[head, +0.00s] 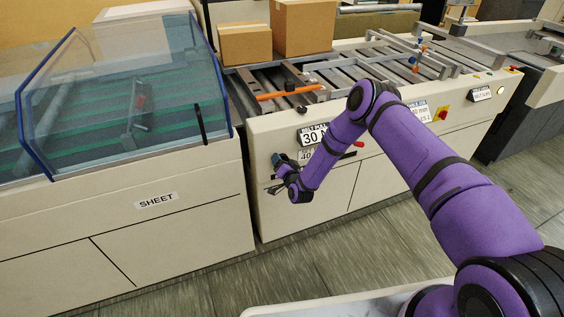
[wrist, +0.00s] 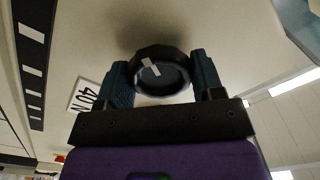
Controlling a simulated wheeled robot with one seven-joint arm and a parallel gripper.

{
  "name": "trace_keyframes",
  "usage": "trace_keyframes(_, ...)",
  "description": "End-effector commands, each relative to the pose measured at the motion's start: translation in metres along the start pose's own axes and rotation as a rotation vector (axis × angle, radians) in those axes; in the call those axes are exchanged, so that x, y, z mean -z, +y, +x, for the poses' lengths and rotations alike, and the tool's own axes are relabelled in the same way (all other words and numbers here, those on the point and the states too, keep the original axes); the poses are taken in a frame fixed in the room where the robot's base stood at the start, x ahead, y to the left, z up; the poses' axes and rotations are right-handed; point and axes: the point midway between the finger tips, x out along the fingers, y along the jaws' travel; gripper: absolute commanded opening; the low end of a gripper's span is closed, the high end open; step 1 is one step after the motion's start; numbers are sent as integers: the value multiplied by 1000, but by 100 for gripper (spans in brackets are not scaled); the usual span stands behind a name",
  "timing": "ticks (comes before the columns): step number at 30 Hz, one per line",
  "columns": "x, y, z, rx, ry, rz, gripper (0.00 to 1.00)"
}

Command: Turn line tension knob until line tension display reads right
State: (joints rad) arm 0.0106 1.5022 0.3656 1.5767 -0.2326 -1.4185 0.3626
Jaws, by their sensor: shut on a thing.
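A round dark knob (wrist: 160,72) with a pale pointer mark sits on the cream machine front in the wrist view. The mark points up and slightly left in that picture. My gripper (wrist: 161,76) is shut on the knob, one dark finger on each side. In the head view my gripper (head: 284,174) is at the machine's left front corner, and the knob cannot be clearly made out there. Just right of it, a display (head: 313,134) shows 30, its right end cut off by my arm. A label (head: 306,155) below begins with 40; the wrist view shows 40 N (wrist: 86,96).
A covered sheet unit (head: 120,100) with a clear hood stands at the left. Two cardboard boxes (head: 304,27) stand behind the roller bed. The floor (head: 330,240) ahead is clear.

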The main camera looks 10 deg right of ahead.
Motion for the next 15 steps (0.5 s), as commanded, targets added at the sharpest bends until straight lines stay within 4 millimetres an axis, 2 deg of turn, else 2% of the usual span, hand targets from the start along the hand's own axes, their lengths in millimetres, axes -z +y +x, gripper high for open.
trace_keyframes(15,0,2,-1,-3,1,491,38)
